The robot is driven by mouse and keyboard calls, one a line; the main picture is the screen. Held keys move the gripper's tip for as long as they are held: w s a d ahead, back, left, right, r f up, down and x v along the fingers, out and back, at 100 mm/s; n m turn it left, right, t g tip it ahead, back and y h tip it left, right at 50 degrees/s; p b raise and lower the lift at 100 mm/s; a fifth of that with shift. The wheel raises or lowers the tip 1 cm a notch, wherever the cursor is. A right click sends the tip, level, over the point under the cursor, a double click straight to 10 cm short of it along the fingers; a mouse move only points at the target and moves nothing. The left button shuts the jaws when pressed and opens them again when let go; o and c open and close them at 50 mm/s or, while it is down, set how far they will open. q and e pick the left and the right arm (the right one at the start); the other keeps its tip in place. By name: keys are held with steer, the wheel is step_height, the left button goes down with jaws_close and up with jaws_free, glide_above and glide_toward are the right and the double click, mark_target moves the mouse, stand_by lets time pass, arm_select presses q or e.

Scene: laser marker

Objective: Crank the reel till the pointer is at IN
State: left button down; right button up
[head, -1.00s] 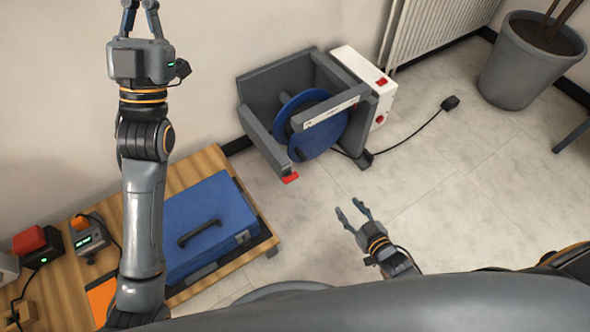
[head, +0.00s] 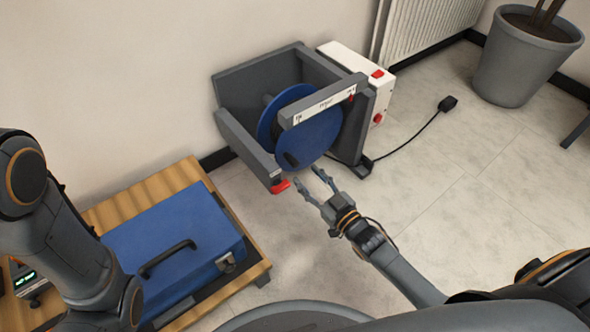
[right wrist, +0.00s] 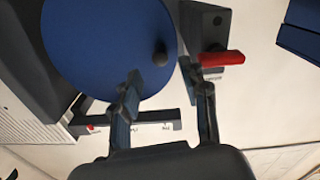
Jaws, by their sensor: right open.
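The reel's blue disc (head: 312,138) sits in a grey frame (head: 232,132) on the floor by the wall. A white scale bar (head: 318,104) crosses in front of it, with IN at its left end. A red pointer (head: 351,97) is at the right end, away from IN. A dark crank knob (head: 291,159) stands on the disc's lower left; it also shows in the right wrist view (right wrist: 160,56). My right gripper (head: 309,178) is open and empty, just in front of the knob and apart from it. My left gripper is out of view.
A red lever (head: 280,186) sticks out at the frame's lower front corner, close to my right fingers. A white box (head: 350,62) with red switches stands behind the reel. A black cable with plug (head: 447,103) lies right. A blue case (head: 180,240) is on a wooden bench.

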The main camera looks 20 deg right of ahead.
mark_target(297, 166)
steer(key=shift+b+x, duration=1.45)
steer(key=shift+x, duration=1.85)
jaws_close()
